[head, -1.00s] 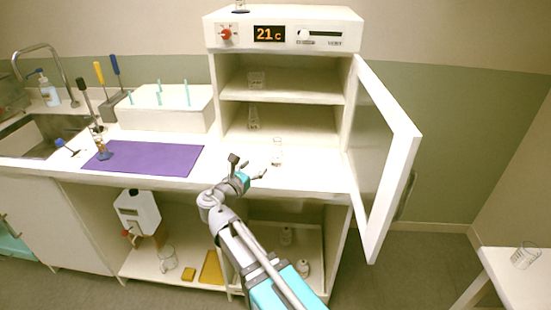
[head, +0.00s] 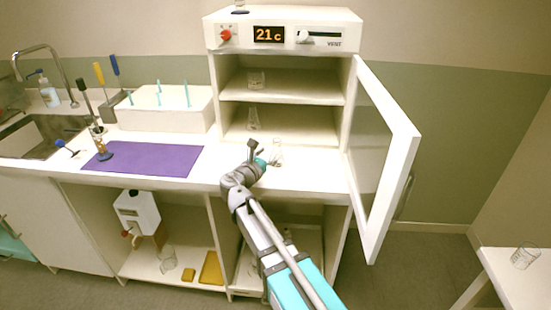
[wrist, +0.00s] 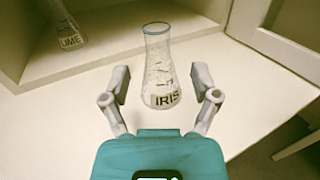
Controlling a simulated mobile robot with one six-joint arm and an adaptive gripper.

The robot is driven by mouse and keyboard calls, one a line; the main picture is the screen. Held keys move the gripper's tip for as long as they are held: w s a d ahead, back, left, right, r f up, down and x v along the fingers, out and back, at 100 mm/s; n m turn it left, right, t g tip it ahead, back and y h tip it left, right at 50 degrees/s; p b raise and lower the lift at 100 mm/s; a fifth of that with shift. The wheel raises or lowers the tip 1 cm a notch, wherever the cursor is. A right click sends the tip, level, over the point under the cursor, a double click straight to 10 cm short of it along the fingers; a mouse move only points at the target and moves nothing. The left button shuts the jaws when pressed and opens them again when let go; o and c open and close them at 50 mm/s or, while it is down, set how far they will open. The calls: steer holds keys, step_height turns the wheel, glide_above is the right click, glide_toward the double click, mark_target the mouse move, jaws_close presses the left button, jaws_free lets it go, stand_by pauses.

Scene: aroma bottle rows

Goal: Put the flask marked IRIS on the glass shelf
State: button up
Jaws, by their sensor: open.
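The flask marked IRIS (wrist: 161,72) stands upright on the white counter in the wrist view. It is clear glass, conical, with a blue rim. In the head view the flask (head: 277,155) is small, in front of the open cabinet and partly hidden by my gripper. My gripper (wrist: 162,84) is open, with a finger on each side of the flask and gaps on both sides. In the head view my gripper (head: 270,160) is at the counter's front. The cabinet has two levels, an upper shelf (head: 300,93) and a floor (head: 300,130); I cannot tell which is glass.
The cabinet door (head: 385,160) hangs open at right. A purple mat (head: 150,160) lies at left. Another beaker (head: 524,257) is on a side table.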

mark_target(275, 148)
steer(key=shift+w+d, duration=0.1)
steer(key=shift+w, duration=0.05)
steer(key=shift+x, duration=2.55)
steer(key=shift+w, duration=0.1)
jaws_close()
